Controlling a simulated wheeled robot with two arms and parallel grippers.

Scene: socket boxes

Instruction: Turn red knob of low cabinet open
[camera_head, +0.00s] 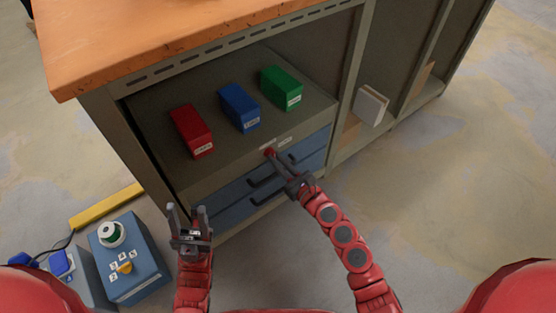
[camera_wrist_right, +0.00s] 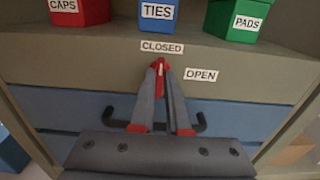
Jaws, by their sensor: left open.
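The red knob (camera_head: 268,152) is on the front panel of the low cabinet (camera_head: 160,185), above the blue drawers. In the right wrist view the red knob (camera_wrist_right: 161,62) has its white mark pointing up at the CLOSED label (camera_wrist_right: 162,47); the OPEN label (camera_wrist_right: 201,75) is to its lower right. My right gripper (camera_head: 275,158) reaches the knob, its fingertips (camera_wrist_right: 161,72) closed together on it and hiding part of it. My left gripper (camera_head: 187,212) is open and empty, in front of the cabinet's lower left.
Red (camera_head: 191,131), blue (camera_head: 239,107) and green (camera_head: 281,87) boxes stand on the shelf above. Blue drawers with dark handles (camera_head: 268,181) lie below the knob. A blue control box (camera_head: 130,262) stands on the floor at left. Floor at right is clear.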

